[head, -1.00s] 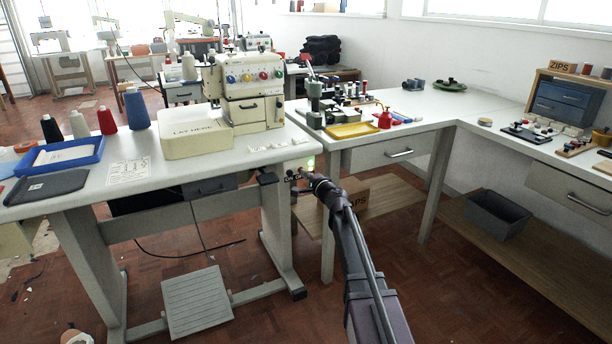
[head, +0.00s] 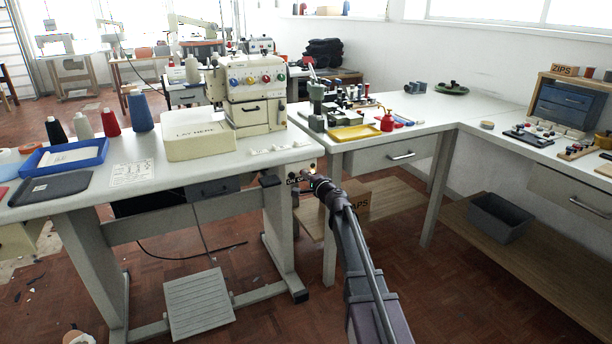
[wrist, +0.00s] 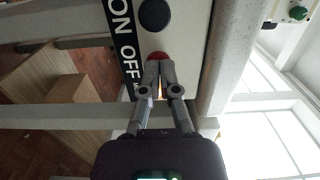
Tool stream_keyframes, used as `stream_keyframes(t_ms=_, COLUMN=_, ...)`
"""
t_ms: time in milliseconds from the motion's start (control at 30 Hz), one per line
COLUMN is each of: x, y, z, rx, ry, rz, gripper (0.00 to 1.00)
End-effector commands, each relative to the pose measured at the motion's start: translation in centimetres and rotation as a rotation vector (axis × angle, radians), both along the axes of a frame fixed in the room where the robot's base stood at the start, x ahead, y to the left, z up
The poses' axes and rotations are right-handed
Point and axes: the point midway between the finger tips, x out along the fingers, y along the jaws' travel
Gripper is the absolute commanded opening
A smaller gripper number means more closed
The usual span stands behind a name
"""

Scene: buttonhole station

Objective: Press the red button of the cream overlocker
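The cream overlocker (head: 252,88) stands on the white table (head: 110,183) in the head view. Its switch plate (head: 306,170) is at the table's right end, below the top. In the wrist view the plate carries an ON OFF label (wrist: 122,28), a black button (wrist: 154,14) and the red button (wrist: 158,55). My gripper (wrist: 160,64) has its fingertips together, at the lower edge of the red button and partly covering it. They look in contact with it, though depth is hard to judge. No green light shows on the plate in the head view. In that view my gripper (head: 312,182) reaches the plate.
A second table (head: 440,115) with a drawer stands just right of the overlocker table. A cardboard box (head: 356,197) sits on the low shelf behind my arm. A table leg (head: 280,235) is left of my gripper. A pedal (head: 199,302) is below.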

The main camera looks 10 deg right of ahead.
Motion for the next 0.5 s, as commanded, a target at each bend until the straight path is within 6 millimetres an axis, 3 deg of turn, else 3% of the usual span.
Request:
stream_keyframes(t_ms=233, x=-2.5, y=-1.0, z=0.2, rx=0.001, ry=-0.002, rz=-0.001, gripper=0.00)
stream_keyframes(t_ms=500, x=-7.4, y=-2.8, z=0.1, rx=-0.001, ry=-0.001, rz=-0.004, gripper=0.00)
